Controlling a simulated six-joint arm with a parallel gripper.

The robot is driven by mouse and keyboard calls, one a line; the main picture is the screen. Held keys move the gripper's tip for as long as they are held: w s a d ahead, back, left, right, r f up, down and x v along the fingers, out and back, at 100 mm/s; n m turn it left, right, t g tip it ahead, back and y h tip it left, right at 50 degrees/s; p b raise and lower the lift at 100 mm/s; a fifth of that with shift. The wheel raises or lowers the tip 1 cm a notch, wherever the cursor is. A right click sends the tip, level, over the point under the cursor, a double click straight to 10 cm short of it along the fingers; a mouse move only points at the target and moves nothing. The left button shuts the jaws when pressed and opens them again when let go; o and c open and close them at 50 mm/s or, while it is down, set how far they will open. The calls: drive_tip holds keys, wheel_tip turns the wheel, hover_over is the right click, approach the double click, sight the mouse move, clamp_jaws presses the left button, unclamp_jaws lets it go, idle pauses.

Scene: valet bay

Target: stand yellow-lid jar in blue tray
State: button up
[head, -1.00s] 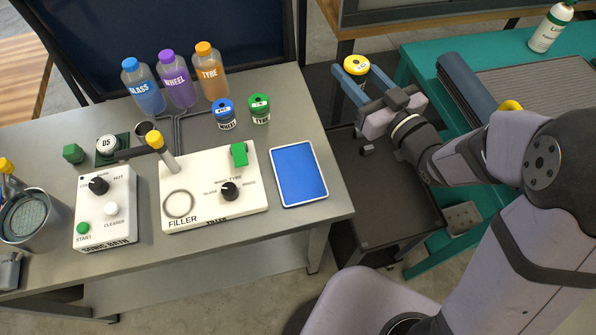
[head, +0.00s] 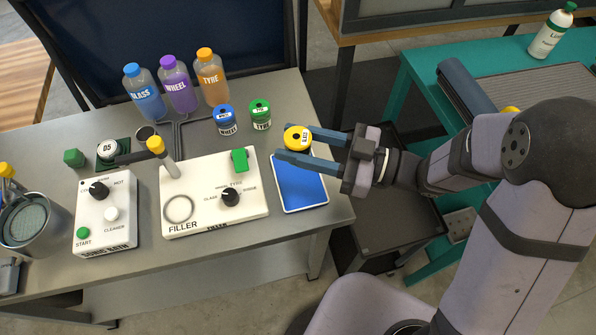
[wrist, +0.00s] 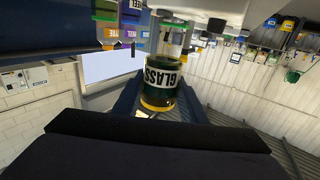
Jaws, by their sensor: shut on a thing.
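The yellow-lid jar (head: 297,138) is in my gripper (head: 306,144), its yellow lid facing up in the head view. In the wrist view the jar (wrist: 160,82) appears upside down, with a dark green body and a white GLASS label. My gripper is shut on it, with the blue fingers on either side. The blue tray (head: 301,185) lies flat on the grey bench, empty where it shows. The jar appears over its far edge, and the fingers hide part of the tray. The height of the jar above the bench is hard to tell.
A blue-lid jar (head: 226,121) and a green-lid jar (head: 260,115) stand left of the held jar. The filler box (head: 205,215) with its nozzle is left of the tray. Tall bottles (head: 178,86) stand behind. A dark cart (head: 385,225) is right of the bench.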

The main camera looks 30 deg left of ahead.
drive_tip(key=shift+f+b, duration=0.45)
drive_tip(key=shift+f, duration=4.05)
drive_tip(key=shift+f, duration=0.2)
drive_tip(key=o, duration=1.1)
drive_tip(key=shift+r, duration=0.1)
drive_tip(key=shift+r, duration=0.1)
drive_tip(key=shift+w+d, duration=0.1)
drive_tip(key=b+v, duration=0.1)
drive_tip(key=v, duration=1)
drive_tip(key=shift+d, duration=0.4)
